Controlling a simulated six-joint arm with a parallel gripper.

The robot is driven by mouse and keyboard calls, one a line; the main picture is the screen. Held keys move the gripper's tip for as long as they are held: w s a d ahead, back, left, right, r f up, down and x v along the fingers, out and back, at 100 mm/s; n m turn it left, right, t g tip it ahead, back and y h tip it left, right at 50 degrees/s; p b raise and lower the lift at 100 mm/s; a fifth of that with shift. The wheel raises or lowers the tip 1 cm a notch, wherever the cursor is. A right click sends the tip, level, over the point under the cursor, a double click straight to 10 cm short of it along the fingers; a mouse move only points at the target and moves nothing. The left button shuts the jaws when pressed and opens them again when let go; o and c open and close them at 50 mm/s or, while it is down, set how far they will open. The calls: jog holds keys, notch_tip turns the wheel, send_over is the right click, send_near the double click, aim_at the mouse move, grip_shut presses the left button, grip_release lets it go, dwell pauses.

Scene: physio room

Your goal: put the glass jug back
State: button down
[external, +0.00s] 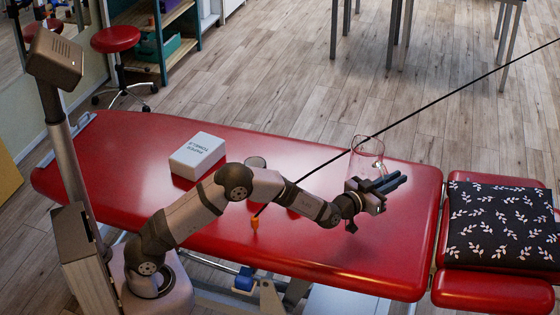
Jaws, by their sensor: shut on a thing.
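The glass jug (367,146) is clear and stands out above and behind my gripper (391,184), over the right part of the red treatment table. My gripper is shut on the jug, with its dark fingers pointing right. The fingers hide the lower part of the jug. I cannot tell whether the jug's base touches the table or is just above it.
A white paper towels box (197,156) lies on the red table (120,165) at the left. A leaf-patterned cushion (500,225) is at the right.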

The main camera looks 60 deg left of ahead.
notch_tip(320, 180, down, 9)
jog(key=p, duration=0.1)
dwell(0.7)
jog(key=shift+f, duration=0.1)
jog(key=c, duration=1.8)
grip_release()
jog(key=shift+f, duration=0.2)
jog(key=shift+o, duration=0.2)
jog(key=shift+r, duration=0.15)
jog(key=s+d+b, duration=0.1)
jog(key=s, duration=1.1)
jog(key=shift+d, duration=0.4)
